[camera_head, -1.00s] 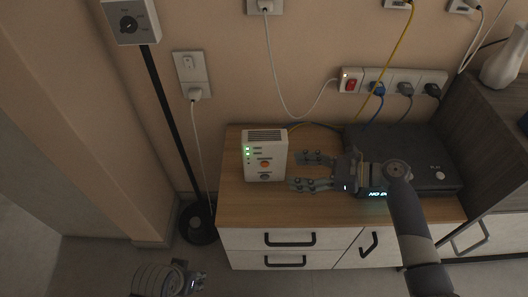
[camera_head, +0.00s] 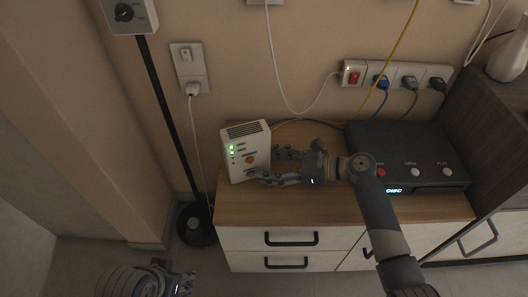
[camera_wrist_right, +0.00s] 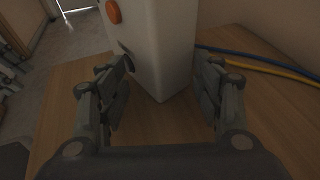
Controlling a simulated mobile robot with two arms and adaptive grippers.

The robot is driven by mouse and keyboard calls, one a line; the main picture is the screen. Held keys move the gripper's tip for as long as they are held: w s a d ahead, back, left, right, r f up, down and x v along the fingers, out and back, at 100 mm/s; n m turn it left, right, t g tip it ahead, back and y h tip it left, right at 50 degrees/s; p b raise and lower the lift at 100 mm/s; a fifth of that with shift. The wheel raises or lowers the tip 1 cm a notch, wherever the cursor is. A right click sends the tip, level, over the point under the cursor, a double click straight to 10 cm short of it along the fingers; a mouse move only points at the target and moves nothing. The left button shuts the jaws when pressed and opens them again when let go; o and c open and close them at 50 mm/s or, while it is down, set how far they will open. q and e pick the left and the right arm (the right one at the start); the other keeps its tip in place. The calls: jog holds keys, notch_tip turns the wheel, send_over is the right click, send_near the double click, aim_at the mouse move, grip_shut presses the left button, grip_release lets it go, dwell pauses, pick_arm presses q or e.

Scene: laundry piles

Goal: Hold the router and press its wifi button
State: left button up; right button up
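The white router (camera_head: 243,152) stands on the wooden cabinet top, a little turned and tilted. Its front has green lights, an orange button (camera_head: 250,159) and a lower button. My right gripper (camera_head: 273,167) reaches it from the right, with one finger behind and one in front. In the right wrist view the router (camera_wrist_right: 165,45) stands between my spread fingers (camera_wrist_right: 168,68). The left finger is close to its front face by a dark round button (camera_wrist_right: 126,52); the right finger is apart from it. Contact is unclear. My left gripper (camera_head: 184,285) is low at the left, its fingers unclear.
A black box with several buttons (camera_head: 405,155) stands right of the router. Blue and yellow cables (camera_wrist_right: 265,65) run behind the router. A power strip (camera_head: 395,75) is on the wall. A lamp-like pole (camera_head: 168,105) stands to the left.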

jog(key=shift+w+a+f, duration=0.15)
jog(key=shift+a+f, duration=0.05)
jog(key=shift+a, duration=0.25)
grip_shut()
jog(key=shift+o, duration=0.8)
grip_release()
